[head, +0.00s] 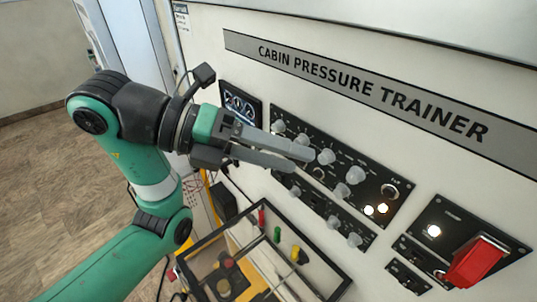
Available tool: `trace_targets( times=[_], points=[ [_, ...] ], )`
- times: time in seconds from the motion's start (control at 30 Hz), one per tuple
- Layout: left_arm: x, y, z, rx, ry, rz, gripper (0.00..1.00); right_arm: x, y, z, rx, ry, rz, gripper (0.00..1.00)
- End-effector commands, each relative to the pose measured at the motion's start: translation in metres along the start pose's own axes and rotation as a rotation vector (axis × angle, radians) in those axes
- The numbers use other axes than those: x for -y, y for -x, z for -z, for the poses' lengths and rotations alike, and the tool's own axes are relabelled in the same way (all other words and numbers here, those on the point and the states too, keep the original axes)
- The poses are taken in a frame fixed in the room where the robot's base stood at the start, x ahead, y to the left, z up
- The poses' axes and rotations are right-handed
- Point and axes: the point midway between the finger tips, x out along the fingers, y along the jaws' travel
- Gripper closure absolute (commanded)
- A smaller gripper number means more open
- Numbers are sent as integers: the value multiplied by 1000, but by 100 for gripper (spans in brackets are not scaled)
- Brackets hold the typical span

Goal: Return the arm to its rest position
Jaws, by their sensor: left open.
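My left arm comes in from the lower left, bent up and across to the trainer panel. Its left gripper (300,159) is open, with its two grey fingers apart and pointing right at the knob panel (367,181). The fingertips are in front of the upper row of pale knobs, near the knob (326,157). I cannot tell whether they touch the panel or a knob. Nothing shows between the fingers. My right gripper is not in view.
A red guarded switch (474,262) stands out at lower right. A gauge display (239,104) is left of the knobs. A dark-framed clear case (327,282) juts out below. Open floor (40,165) lies at left.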

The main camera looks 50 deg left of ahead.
Motion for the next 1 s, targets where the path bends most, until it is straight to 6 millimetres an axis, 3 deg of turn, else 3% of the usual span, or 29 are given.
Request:
trace_targets(
  times=[0.2,0.8,0.9,0.97,1.0],
  points=[
    [0,25,0,0,0,0,45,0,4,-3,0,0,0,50],
    [3,25,1,-5,-5,11,45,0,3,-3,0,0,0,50],
    [24,21,11,-35,-61,104,45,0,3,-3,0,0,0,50],
    [50,18,25,-74,-125,227,45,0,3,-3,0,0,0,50],
    [74,20,38,-105,-174,339,45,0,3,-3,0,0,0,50]
  ],
)
